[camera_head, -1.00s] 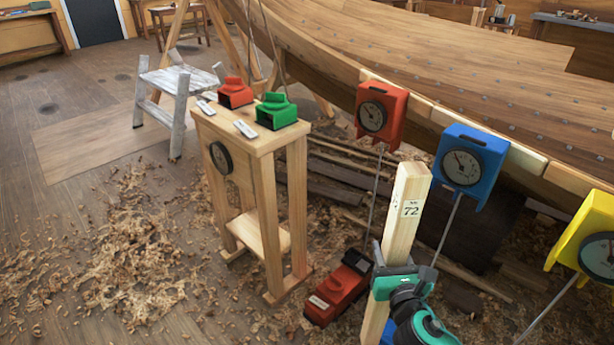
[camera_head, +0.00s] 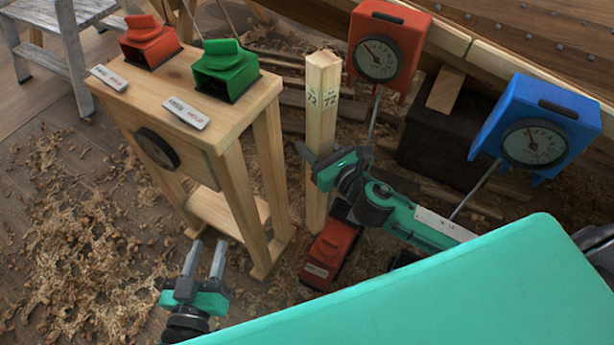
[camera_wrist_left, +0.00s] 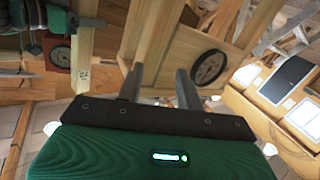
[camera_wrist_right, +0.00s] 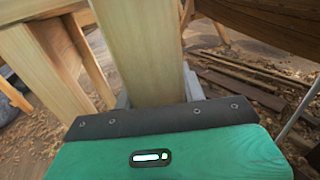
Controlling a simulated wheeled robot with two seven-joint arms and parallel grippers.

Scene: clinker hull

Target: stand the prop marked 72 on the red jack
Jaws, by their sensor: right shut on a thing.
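The prop marked 72 (camera_head: 321,110) is a pale square timber, close to upright. My right gripper (camera_head: 326,168) is shut around its middle; the timber also fills the jaws in the right wrist view (camera_wrist_right: 140,50). The red jack (camera_head: 331,258) is on the floor below, at the prop's foot. The prop's lower end shows at the jack's back left; I cannot tell whether they touch. My left gripper (camera_head: 207,258) is open and empty, left of the jack; its spread fingers show in the left wrist view (camera_wrist_left: 160,88).
A wooden stand (camera_head: 222,120) with red (camera_head: 149,42) and green (camera_head: 225,70) switches is close left of the prop. Shavings (camera_head: 80,230) cover the floor.

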